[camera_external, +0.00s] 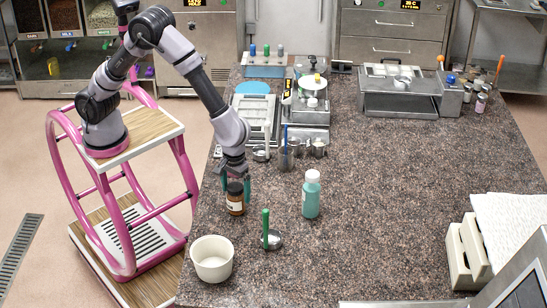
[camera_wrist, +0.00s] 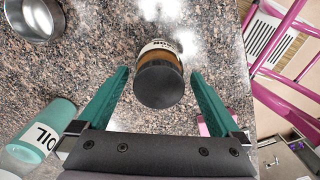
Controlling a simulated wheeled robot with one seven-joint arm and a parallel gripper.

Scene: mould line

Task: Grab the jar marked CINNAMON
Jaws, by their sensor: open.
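A brown jar with a dark lid and a pale label (camera_external: 236,201) stands upright on the speckled counter near its left edge. In the wrist view the jar (camera_wrist: 160,84) shows its dark lid, and the label is only partly legible, with letters like "NON" or "MON". My gripper (camera_external: 236,181) points down over the jar. Its two green fingers are open, one on each side of the jar, with a visible gap to it in the wrist view (camera_wrist: 160,76).
A teal bottle (camera_external: 312,196), marked OIL in the wrist view (camera_wrist: 38,138), stands right of the jar. A green-handled metal scoop (camera_external: 272,239) and a white bowl (camera_external: 211,262) are nearer the front. Metal cups (camera_external: 287,156) stand behind. The counter's middle right is clear.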

